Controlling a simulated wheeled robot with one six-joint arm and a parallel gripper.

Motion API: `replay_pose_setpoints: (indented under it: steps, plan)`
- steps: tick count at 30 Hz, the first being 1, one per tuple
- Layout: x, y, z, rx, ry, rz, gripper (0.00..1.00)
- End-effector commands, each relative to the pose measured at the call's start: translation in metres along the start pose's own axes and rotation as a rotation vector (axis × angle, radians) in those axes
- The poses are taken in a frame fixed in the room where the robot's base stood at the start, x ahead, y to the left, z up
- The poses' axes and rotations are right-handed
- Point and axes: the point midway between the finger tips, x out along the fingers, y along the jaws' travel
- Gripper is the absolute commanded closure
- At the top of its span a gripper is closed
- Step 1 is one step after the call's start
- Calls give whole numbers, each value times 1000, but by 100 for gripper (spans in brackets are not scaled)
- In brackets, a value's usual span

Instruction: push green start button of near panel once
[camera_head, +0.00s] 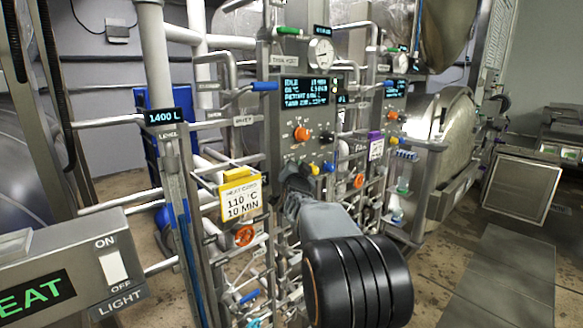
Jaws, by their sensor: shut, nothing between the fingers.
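The near panel (271,130) is a grey upright box with a lit screen (306,91) that reads IDLE on its top line. Below the screen are an orange knob (301,134) and a black knob (327,137). A yellow button (314,169) and a blue button (328,167) are at its lower edge. I cannot make out a green start button; the lower left of the panel is partly covered by my gripper. My gripper (291,173) is shut and empty, with its tips at the panel's lower edge, left of the yellow button. I cannot tell whether it touches the panel.
A yellow-framed card (241,199) reading 110 °C 10 MIN hangs left of my gripper. Pipes and valves crowd around the panel. A second panel (393,112) stands behind to the right. A light switch box (113,267) is at front left.

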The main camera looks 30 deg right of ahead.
Motion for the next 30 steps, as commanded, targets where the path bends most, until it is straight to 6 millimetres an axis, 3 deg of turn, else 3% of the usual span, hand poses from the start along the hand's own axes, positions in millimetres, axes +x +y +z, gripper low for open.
replay_pose_setpoints:
  steps: [30]
  plan:
    - [6, -5, 5, 0, -1, -1, 100]
